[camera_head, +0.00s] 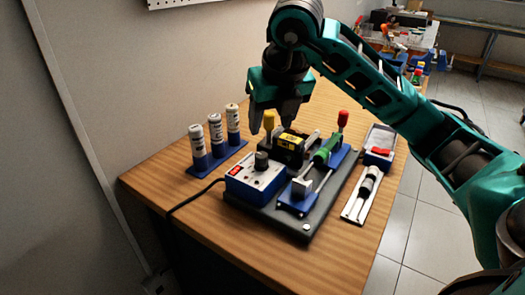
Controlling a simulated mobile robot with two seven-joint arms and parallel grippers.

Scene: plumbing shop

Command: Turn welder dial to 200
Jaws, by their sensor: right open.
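The welder (254,184) is a blue box with a light top panel, on a dark base plate (305,229) on the wooden table. A dark round dial (261,160) stands on its top panel, and a red switch (236,171) sits beside it. The dial's setting is too small to read. My right gripper (269,130) points down above and slightly behind the dial, near the black and yellow block. It is open and apart from the dial, with nothing between its fingers. My left gripper is not in view.
Several labelled cylinders (217,136) stand in a blue rack at the left. A black and yellow block (290,144), a green-handled tool (325,153) and red- and yellow-topped handles crowd the plate. The table front (225,240) is clear except for a cable.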

